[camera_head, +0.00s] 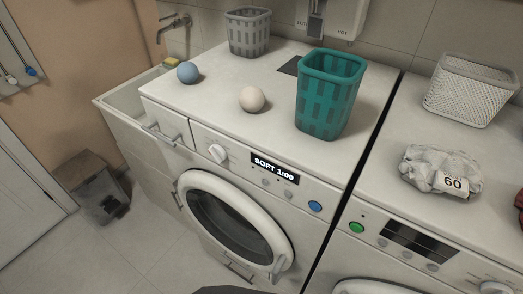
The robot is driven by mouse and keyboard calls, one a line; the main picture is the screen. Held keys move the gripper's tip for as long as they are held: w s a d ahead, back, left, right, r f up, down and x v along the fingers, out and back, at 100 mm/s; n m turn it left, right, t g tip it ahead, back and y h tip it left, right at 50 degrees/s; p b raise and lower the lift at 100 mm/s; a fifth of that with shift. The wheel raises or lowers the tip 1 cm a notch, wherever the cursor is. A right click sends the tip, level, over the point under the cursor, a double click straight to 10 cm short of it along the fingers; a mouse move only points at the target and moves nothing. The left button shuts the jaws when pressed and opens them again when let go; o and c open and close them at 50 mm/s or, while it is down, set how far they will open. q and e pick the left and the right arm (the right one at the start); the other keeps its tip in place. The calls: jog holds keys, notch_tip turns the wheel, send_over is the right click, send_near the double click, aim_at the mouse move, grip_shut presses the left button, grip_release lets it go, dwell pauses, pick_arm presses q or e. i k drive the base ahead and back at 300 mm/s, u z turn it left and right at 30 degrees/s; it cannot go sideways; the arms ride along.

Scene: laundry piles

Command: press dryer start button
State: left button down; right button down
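Two white front-loading machines stand side by side, and no label tells me which is the dryer. The left machine (230,150) has a lit display (274,170) reading "SOFT 1:00", a white dial (217,153) and a blue round button (315,207) at the right of its panel. Its round door (236,222) looks closed. The right machine (430,207) has a green round button (356,227) at the left of its panel, a dark display (419,241) and a dial (495,288) cut by the frame edge. Neither gripper shows.
On top are a teal basket (329,94), a grey basket (247,31), a white basket (470,90), a blue ball (187,72), a cream ball (251,99) and crumpled white cloth (437,165) tagged 60. A bin (103,196) stands on the floor left.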

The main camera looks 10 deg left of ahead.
aim_at(315, 207)
jog(key=z, duration=1.8)
jog(key=k, duration=0.7)
jog(key=u, duration=1.5)
